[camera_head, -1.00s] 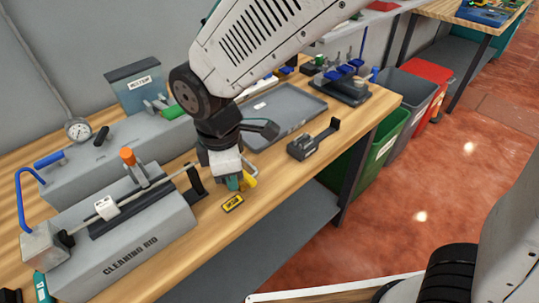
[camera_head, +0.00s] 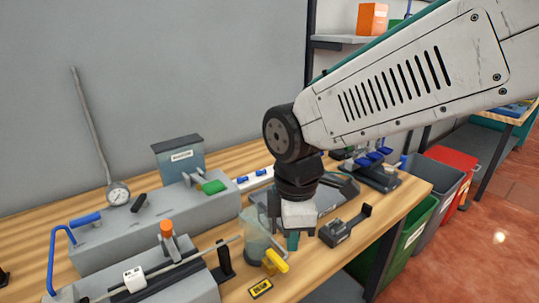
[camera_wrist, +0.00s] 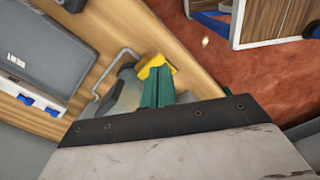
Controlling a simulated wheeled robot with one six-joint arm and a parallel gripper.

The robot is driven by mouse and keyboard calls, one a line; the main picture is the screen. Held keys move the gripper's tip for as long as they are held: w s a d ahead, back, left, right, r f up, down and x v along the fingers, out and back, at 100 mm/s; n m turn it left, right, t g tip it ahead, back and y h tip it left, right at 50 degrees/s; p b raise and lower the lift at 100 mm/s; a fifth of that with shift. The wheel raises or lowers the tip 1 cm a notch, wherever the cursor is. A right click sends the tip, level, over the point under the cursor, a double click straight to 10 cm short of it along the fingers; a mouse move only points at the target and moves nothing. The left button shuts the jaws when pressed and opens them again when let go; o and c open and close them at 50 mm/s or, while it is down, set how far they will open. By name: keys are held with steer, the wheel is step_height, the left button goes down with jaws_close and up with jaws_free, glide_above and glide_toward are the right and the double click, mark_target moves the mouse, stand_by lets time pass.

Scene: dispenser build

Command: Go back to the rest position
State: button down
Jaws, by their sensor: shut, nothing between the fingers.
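My gripper (camera_head: 292,241) hangs fingers down above the wooden bench (camera_head: 238,290), its teal fingertips close together with nothing held. In the wrist view the teal fingers (camera_wrist: 157,90) lie side by side. A clear greyish container (camera_head: 256,242) with a yellow tap-like part (camera_head: 276,262) stands on the bench just left of the fingers. In the wrist view the yellow part (camera_wrist: 156,66) shows behind the fingertips; I cannot tell whether they touch it. The fingers hide part of the container there. The rest position is not marked in view.
A grey station with a rod and orange knob (camera_head: 167,227) fills the front left. A grey box with a gauge (camera_head: 118,194) stands behind. A black fixture (camera_head: 344,226) sits right of my gripper. Bins (camera_head: 408,232) stand beyond the bench's right end.

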steer(key=s+d+r+m, duration=0.2)
steer(key=s+d+m, duration=0.3)
steer(key=d+m, duration=0.4)
steer(key=s+d+r+m+t, duration=0.1)
steer(key=s+d+r+m, duration=0.2)
steer(key=s+d+m, duration=0.3)
steer(key=d+m, duration=0.3)
steer(key=d, duration=0.2)
steer(key=shift+s+d+r, duration=0.15)
steer(key=shift+s+d, duration=0.05)
steer(key=shift+s, duration=0.05)
